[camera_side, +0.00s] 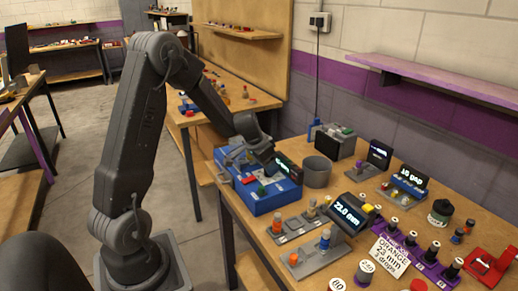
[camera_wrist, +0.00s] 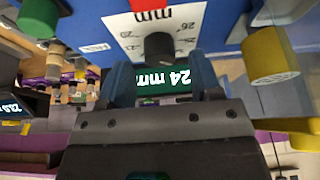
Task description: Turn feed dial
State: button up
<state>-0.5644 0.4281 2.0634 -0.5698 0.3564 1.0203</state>
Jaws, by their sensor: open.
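The blue box (camera_side: 268,204) stands at the table's left rear in the side view. In the wrist view its blue face (camera_wrist: 90,25) carries a white scale plate (camera_wrist: 128,32) marked mm, with a dark round dial (camera_wrist: 160,47) on it. A green-lit display (camera_wrist: 165,83) reads 24 mm, upside down. My gripper (camera_wrist: 161,65) is open, its two fingers spread to either side of the dial's near edge; I cannot tell whether they touch it. In the side view my gripper (camera_side: 268,158) is over the box, and the dial cannot be made out there.
On the blue face are a green knob (camera_wrist: 38,18), a yellow knob (camera_wrist: 270,55) and a red part (camera_wrist: 150,5). A grey cup (camera_side: 317,171) stands close right of the box. A display (camera_side: 350,213) reads about 22.0 mm.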

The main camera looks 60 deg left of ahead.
jog(key=v, duration=1.2)
jog(key=shift+c, duration=0.2)
jog(key=shift+c, duration=0.8)
jog(key=shift+w+n, duration=0.2)
jog(key=shift+n, duration=0.2)
jog(key=shift+c, duration=0.4)
jog(key=w+n+g, duration=0.5)
jog(key=n, duration=1.8)
jog(key=f, duration=1.3)
jog(key=shift+w, duration=0.25)
